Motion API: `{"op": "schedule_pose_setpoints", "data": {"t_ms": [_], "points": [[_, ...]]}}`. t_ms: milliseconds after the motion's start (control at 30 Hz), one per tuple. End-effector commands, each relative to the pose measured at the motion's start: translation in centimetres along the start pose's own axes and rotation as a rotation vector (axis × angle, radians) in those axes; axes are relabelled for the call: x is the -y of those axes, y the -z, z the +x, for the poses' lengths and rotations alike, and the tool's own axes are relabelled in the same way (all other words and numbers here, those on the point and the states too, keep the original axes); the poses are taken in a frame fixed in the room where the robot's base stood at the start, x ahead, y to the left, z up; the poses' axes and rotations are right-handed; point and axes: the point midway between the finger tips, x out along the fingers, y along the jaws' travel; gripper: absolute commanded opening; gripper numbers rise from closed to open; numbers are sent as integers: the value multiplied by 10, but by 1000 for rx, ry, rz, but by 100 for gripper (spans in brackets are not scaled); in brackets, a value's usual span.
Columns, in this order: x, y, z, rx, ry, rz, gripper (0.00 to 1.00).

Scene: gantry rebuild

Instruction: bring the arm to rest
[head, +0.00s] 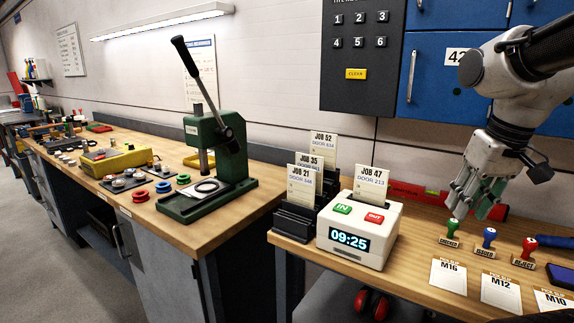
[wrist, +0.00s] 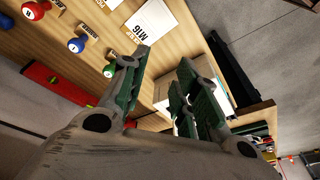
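My gripper (head: 474,207) hangs from my arm at the right of the head view, fingers pointing down. It is above the back part of the right bench (head: 412,267), behind the green-knobbed stamp (head: 453,227). In the wrist view my gripper (wrist: 160,72) has its two green-padded fingers apart, with nothing held between them. Bare wood shows in the gap. How high the fingertips are above the bench is hard to tell.
A blue stamp (head: 489,237) and a red stamp (head: 529,248) stand near the gripper. A white time clock (head: 359,230) and card rack (head: 297,217) stand to its left. A red level (head: 405,190) lies behind. Blue cabinets (head: 436,80) hang above.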

Motion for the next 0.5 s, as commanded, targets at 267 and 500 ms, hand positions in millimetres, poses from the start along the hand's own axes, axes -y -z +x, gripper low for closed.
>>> {"op": "schedule_pose_setpoints", "data": {"t_ms": [267,500], "points": [[-16,-64,-8,-107,-50,35,30],[-17,-65,-15,-135,-52,42,30]]}}
